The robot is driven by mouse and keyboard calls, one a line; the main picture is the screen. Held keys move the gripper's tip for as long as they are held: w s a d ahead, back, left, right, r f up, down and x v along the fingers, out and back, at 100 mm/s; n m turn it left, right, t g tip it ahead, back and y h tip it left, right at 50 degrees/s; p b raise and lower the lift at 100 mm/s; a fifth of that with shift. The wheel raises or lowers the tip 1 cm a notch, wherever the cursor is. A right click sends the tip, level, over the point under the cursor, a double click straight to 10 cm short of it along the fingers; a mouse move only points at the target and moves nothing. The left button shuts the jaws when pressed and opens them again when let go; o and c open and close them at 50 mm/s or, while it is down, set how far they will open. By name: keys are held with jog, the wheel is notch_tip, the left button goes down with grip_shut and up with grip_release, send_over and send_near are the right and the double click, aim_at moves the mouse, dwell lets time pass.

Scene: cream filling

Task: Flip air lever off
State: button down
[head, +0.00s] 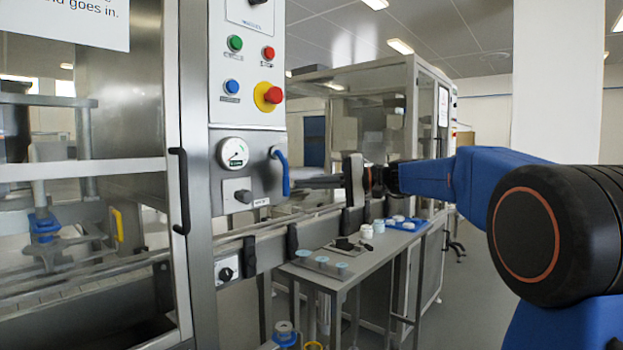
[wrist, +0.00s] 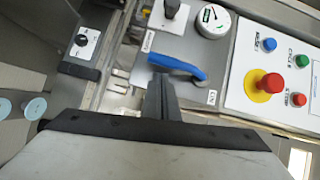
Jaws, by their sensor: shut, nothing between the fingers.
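The blue air lever (head: 284,172) is on the grey panel of the machine, right of the pressure gauge (head: 234,153). In the head view its handle hangs down from its pivot. In the wrist view the lever (wrist: 178,66) runs across the picture, with its pivot end at the right, near a small white label (wrist: 211,97). My gripper (head: 302,183) is shut and empty, just right of the lever's lower part. In the wrist view the shut fingertips (wrist: 161,80) are close beside the handle; I cannot tell whether they touch it.
A rotary switch (head: 243,196) sits below the gauge. Above are a red emergency button (head: 268,96) on yellow and green, blue and red push buttons. A conveyor rail (head: 300,222) runs below my gripper. A side table (head: 350,266) with small cups stands beyond the rail.

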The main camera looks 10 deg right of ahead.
jog(key=shift+s+a+f+m+y, duration=0.4)
jog(key=shift+s+a+m+y, duration=0.1)
jog(key=shift+a+m, duration=0.25)
jog(key=shift+d, duration=0.1)
